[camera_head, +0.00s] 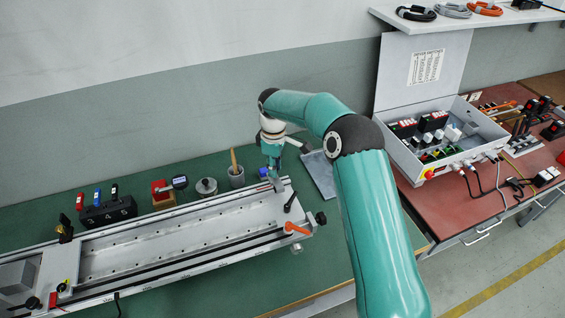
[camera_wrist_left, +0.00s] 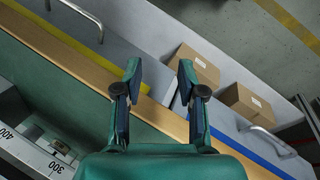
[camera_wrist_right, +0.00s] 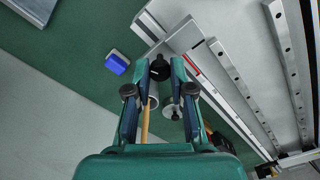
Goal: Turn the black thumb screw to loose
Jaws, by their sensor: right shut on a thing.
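The black thumb screw (camera_wrist_right: 160,68) shows in the right wrist view between the fingertips of my right gripper (camera_wrist_right: 161,76), beside the end of the metal gantry rail. The fingers are closed in on it. In the head view my right gripper (camera_head: 274,176) reaches down at the back right corner of the gantry (camera_head: 180,240), and its fingers hide the screw there. How far the screw is turned cannot be told. My left gripper (camera_wrist_left: 160,74) is open and empty above the table edge in the left wrist view; the head view does not show it.
A black lever (camera_head: 290,202), an orange lever (camera_head: 297,228) and another black knob (camera_head: 321,218) sit at the gantry's right end. A cup with a wooden handle (camera_head: 236,176) and a grey round part (camera_head: 206,187) stand behind. A control box (camera_head: 440,130) is right.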

